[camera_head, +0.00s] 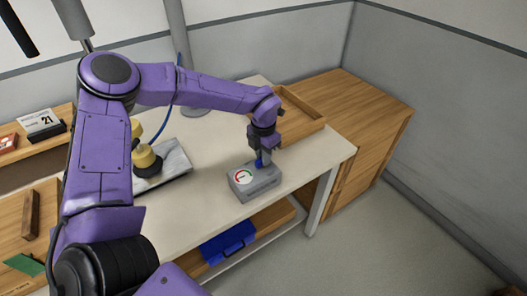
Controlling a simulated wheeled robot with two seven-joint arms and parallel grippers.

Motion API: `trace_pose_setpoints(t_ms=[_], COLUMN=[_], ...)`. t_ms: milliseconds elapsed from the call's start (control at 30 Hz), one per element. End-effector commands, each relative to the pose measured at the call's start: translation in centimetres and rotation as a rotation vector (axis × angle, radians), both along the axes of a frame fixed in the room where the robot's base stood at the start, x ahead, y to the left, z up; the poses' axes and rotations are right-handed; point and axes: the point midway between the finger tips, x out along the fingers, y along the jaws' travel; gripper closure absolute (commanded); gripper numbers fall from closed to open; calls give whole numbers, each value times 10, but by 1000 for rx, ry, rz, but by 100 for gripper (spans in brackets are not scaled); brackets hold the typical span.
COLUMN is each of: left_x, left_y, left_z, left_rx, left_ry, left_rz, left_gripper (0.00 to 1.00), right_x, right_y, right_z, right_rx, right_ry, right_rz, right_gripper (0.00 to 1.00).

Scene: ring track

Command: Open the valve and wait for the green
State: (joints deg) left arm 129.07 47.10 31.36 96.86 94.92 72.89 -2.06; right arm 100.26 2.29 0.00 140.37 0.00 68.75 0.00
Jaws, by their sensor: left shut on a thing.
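A grey box (257,183) with a round white gauge (243,176) on its top sits near the front right edge of the table. The gauge face shows a red part and a green part; its needle is too small to read. My left gripper (262,160) points down over the back of the box and is shut on a small blue valve handle (259,163). The gripper partly hides the handle, so its turn angle cannot be told. My right gripper is not in view.
An open wooden tray (308,127) stands behind the box, beside a wooden cabinet (375,115). A marble slab (176,168) with a yellow and black device (146,160) lies left. A blue case (228,243) sits on the shelf below. Bare tabletop (215,165) lies between.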

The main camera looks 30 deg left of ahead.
Motion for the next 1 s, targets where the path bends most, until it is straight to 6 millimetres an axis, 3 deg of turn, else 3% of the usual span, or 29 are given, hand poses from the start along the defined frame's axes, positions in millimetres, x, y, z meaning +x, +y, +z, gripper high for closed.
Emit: trace_pose_setpoints(t_ms=[400,967,1000], left_x=[1,1,1], left_y=[0,0,0], left_z=[2,1,1], left_rx=[0,1,1], left_ry=[-3,-4,-4], left_rz=[-180,-207,-207], left_gripper=[100,100,70], right_x=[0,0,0], right_y=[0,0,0], right_z=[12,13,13], right_rx=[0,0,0], right_ry=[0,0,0], right_rz=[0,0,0], right_gripper=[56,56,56])
